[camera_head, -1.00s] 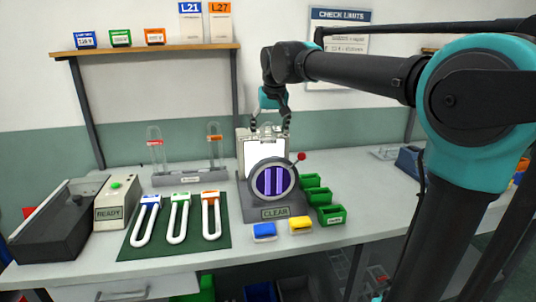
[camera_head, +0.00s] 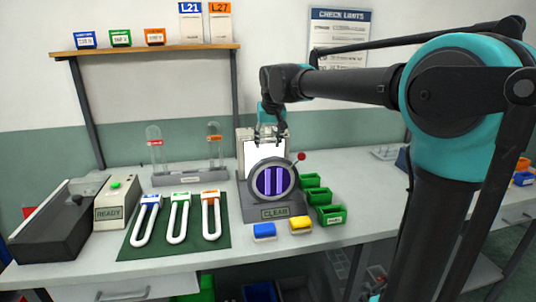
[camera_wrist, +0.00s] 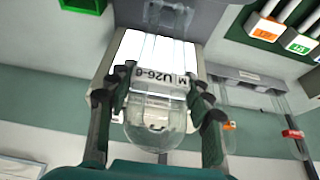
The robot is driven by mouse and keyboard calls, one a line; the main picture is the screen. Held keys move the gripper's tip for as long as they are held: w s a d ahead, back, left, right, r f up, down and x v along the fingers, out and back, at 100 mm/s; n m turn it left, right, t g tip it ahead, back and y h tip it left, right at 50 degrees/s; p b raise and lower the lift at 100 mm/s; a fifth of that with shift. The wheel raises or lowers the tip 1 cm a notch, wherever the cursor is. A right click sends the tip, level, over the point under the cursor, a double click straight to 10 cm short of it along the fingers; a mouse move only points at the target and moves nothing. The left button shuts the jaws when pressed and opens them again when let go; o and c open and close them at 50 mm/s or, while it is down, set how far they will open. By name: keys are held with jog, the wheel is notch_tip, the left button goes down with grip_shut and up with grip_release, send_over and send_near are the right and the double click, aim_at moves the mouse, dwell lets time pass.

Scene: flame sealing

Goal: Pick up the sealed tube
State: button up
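A clear tube (camera_wrist: 155,128) with a rounded end and a white label reading "M U26-6" shows in the wrist view, in front of a lit white panel (camera_wrist: 136,47). In the head view the tube is too small to make out against the panel (camera_head: 262,157). My gripper (camera_wrist: 160,88) has one finger on each side of the tube near the label. The fingers look spread, with narrow gaps at the tube; contact is hard to judge. In the head view my gripper (camera_head: 271,139) is over the top of the panel, behind the round purple window (camera_head: 273,181).
The window's stand reads CLEAR (camera_head: 275,211). A red-knobbed lever (camera_head: 301,156) sticks out at its right, near several green bins (camera_head: 331,214). A tube rack (camera_head: 190,178) is to the left. White U-shaped tools (camera_head: 180,222) lie on a green mat (camera_head: 133,252).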

jog(key=c, duration=0.6)
jog(key=shift+c, duration=0.2)
jog(key=shift+r, duration=0.1)
